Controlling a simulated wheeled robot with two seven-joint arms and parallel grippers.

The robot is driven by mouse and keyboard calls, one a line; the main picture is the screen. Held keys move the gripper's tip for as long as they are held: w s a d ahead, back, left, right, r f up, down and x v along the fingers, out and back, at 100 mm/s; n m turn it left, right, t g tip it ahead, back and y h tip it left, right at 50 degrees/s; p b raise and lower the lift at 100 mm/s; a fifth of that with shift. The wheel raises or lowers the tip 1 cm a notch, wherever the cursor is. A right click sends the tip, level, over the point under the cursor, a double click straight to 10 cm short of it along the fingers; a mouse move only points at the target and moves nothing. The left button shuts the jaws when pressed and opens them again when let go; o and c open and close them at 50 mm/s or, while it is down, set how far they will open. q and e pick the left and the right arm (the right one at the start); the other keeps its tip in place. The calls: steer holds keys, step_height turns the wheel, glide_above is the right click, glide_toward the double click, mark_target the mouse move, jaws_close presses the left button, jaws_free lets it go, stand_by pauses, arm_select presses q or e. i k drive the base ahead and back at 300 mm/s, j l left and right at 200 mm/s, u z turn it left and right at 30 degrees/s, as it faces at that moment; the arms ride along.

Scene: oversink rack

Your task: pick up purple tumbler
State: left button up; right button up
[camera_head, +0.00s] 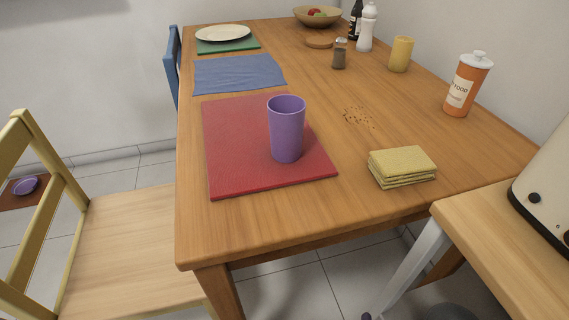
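The purple tumbler (286,132) stands upright and open end up on a red placemat (230,170) near the front of the wooden table. It sits on the right part of the mat, and nothing covers it. Neither of my grippers shows in the head view.
A folded yellow cloth (402,166) and brown crumbs (358,118) lie right of the mat. An orange bottle (466,85) and a yellow cup (400,54) stand along the right edge. A wooden chair (130,245) is at left; a counter (500,235) stands at right.

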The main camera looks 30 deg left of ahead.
mark_target(286, 131)
steer(key=u, duration=0.75)
